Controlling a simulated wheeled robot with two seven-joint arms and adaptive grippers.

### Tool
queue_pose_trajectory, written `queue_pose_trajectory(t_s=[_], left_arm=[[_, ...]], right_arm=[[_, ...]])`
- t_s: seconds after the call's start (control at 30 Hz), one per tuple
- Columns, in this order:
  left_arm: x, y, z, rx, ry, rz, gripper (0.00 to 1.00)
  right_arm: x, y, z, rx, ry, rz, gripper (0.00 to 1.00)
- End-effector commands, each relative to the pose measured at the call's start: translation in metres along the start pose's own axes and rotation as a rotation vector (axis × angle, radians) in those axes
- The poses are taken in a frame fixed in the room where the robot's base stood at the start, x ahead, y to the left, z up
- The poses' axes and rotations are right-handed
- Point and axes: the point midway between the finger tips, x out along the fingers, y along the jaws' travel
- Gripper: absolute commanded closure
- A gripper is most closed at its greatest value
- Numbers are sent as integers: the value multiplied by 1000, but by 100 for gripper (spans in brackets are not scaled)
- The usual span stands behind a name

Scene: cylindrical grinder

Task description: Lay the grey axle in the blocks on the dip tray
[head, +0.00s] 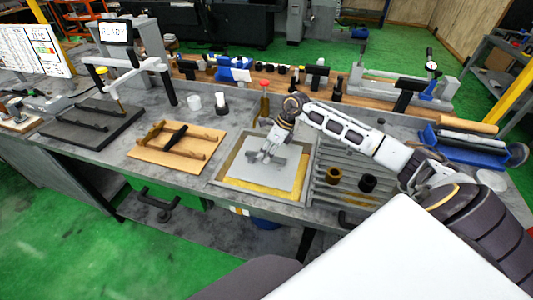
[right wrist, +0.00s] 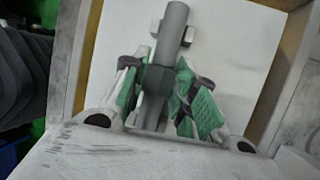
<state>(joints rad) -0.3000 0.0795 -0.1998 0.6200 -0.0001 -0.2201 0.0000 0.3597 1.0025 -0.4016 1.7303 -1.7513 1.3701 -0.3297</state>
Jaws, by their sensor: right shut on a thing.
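The grey axle (right wrist: 175,22) is a round bar with a thicker collar (right wrist: 155,78) in the right wrist view. My right gripper (head: 268,154) is shut on it, and its green-padded fingers (right wrist: 163,90) are on either side of the collar. A pale block (right wrist: 190,30) shows on both sides of the axle's far end. I cannot tell whether the axle rests in it. The dip tray (head: 221,176) is a shallow frame with a yellow inside and a pale plate (head: 270,180). The gripper is low over this plate and hides most of the axle. My left gripper is not in view.
Left of the tray, a wooden board (head: 140,155) carries a dark axle (head: 177,136) on two rails. A black board (head: 70,132) lies farther left. A red-topped post (head: 264,88) stands behind the tray. A ribbed rack (head: 322,194) with a brown ring (head: 334,175) and a black ring (head: 368,183) adjoins its right.

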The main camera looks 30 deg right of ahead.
Motion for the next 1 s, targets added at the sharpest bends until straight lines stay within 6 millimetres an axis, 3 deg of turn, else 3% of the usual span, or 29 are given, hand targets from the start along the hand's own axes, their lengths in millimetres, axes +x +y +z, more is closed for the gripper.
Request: queue_pose_trajectory(t_s=[0.03, 0.07, 0.27, 0.67, 1.0], left_arm=[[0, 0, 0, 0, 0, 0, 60], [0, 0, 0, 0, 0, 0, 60], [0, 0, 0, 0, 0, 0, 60], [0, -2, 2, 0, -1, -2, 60], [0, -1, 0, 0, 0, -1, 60]], right_arm=[[-2, 0, 1, -1, -3, -1, 100], [-2, 0, 1, -1, -3, -1, 70], [-1, 0, 1, -1, -2, -1, 47], [-1, 0, -1, 0, 1, 0, 47], [-26, 0, 0, -1, 0, -2, 47]])
